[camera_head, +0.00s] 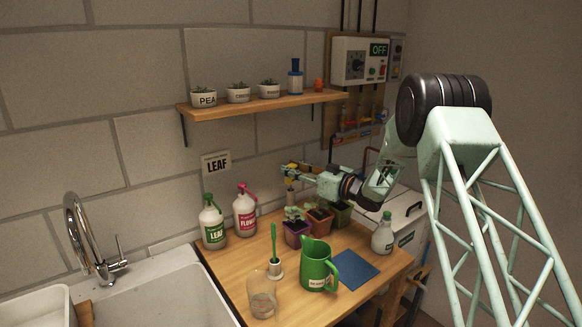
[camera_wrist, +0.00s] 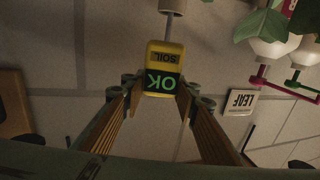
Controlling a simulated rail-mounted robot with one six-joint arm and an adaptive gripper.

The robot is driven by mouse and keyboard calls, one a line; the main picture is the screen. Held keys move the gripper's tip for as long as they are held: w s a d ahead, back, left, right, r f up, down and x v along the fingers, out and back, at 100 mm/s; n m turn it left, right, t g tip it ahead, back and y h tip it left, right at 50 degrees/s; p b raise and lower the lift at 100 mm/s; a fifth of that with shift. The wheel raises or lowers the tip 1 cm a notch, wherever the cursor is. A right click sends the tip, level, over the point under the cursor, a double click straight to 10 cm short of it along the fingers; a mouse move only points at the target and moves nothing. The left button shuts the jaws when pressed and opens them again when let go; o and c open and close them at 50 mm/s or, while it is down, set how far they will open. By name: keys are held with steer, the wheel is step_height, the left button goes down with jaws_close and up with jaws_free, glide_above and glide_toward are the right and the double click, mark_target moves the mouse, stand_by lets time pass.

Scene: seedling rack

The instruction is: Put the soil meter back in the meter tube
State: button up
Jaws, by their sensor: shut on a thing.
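The soil meter (camera_wrist: 164,58) has a yellow head marked SOIL with a lit green OK display. My gripper (camera_wrist: 163,92) is shut on the meter's head, and its grey stem runs toward the top of the wrist view. In the head view my gripper (camera_head: 288,171) is raised above the potted seedlings. The meter is small and partly hidden there. A clear, cup-like vessel (camera_head: 262,302) stands at the bench's front left.
A green jug (camera_head: 315,267) and a blue mat (camera_head: 356,268) lie right of the holder. Seedling pots (camera_head: 297,236) stand behind, spray bottles (camera_head: 213,226) at back left, a round bottle (camera_head: 383,235) at right. A shelf (camera_head: 262,105) hangs above; a sink (camera_head: 160,290) is left.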

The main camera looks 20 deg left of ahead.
steer(key=shift+f+b, duration=0.55)
steer(key=shift+f, duration=1.05)
steer(key=o, duration=1)
steer(key=shift+c, duration=0.2)
steer(key=o, duration=0.8)
steer(key=shift+f, duration=0.1)
steer(key=shift+d, duration=0.25)
steer(key=v, duration=0.7)
steer(key=shift+d, duration=0.2)
stand_by(0.5)
